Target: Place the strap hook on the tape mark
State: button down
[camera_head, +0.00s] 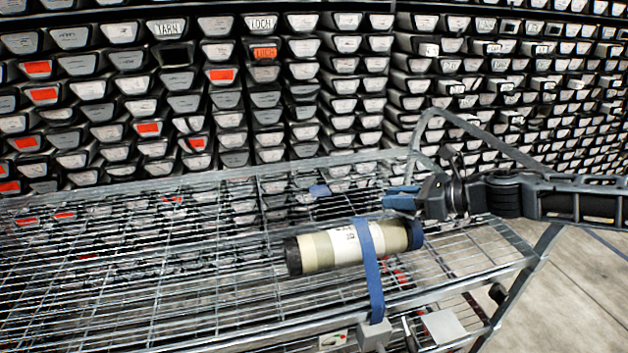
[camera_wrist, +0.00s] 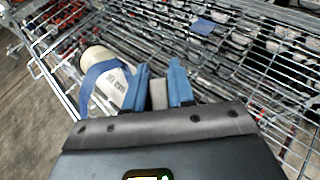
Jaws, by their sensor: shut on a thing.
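A cream core tube (camera_head: 335,246) with black and blue ends lies on the wire shelf. A blue strap (camera_head: 370,270) crosses over it and hangs past the front edge to a grey block (camera_head: 375,335). My gripper (camera_head: 402,196) is just behind the tube's right end, above the shelf. In the wrist view its blue fingers (camera_wrist: 160,88) are shut on a small grey piece (camera_wrist: 158,95), apparently the strap hook. Its link to the strap is hidden. A blue patch on the shelf (camera_head: 319,190), probably the tape mark, lies behind the tube; it also shows in the wrist view (camera_wrist: 201,25).
The wire shelf (camera_head: 120,270) is mostly bare to the left of the tube. A wall of stacked core trays (camera_head: 265,107) stands close behind it. A pale flat piece (camera_head: 443,327) is low at the front right.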

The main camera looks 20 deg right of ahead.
aim_at(319, 191)
jog(key=i, duration=0.95)
